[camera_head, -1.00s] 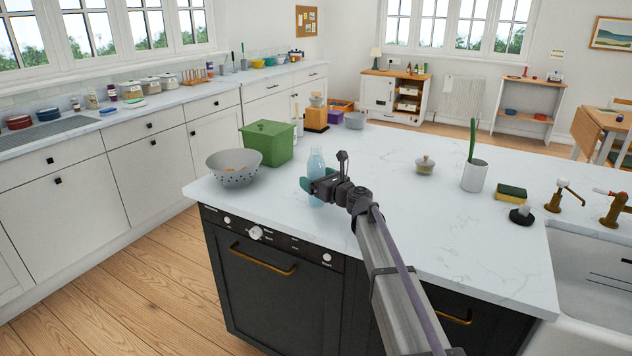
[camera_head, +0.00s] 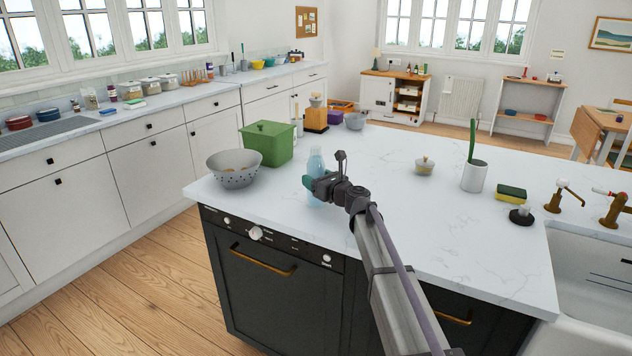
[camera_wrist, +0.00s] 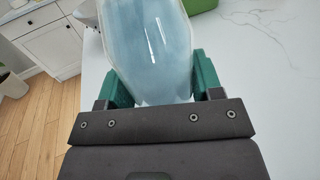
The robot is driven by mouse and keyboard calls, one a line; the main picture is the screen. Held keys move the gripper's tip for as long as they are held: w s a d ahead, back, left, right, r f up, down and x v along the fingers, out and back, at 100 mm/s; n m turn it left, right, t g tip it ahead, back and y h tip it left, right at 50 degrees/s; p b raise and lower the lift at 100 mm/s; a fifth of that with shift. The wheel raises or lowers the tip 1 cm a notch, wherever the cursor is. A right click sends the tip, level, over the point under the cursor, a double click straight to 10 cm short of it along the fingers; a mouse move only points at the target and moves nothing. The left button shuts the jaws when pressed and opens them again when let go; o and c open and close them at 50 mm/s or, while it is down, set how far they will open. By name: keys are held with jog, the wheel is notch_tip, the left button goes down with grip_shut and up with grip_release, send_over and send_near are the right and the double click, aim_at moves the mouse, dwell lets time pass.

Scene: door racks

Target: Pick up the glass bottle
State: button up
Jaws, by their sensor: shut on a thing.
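The glass bottle (camera_head: 316,161) is pale blue and see-through, and stands upright on the white island worktop. In the wrist view the bottle (camera_wrist: 150,45) fills the upper middle, between the two green finger pads. My gripper (camera_head: 316,187) is shut on the lower part of the bottle, one finger on each side; the fingers also show in the wrist view (camera_wrist: 157,85). The gripper hides part of the bottle's lower body in the head view. I cannot tell whether its base is touching the worktop.
A grey colander (camera_head: 234,169) and a green lidded box (camera_head: 268,143) stand left of the bottle. The worktop (camera_head: 420,220) between is clear. Its front edge is close to the bottle.

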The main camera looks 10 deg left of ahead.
aim_at(316, 147)
jog(key=shift+r, duration=0.15)
notch_tip(316, 147, up, 10)
jog(key=p, duration=1)
jog(key=shift+f, duration=0.2)
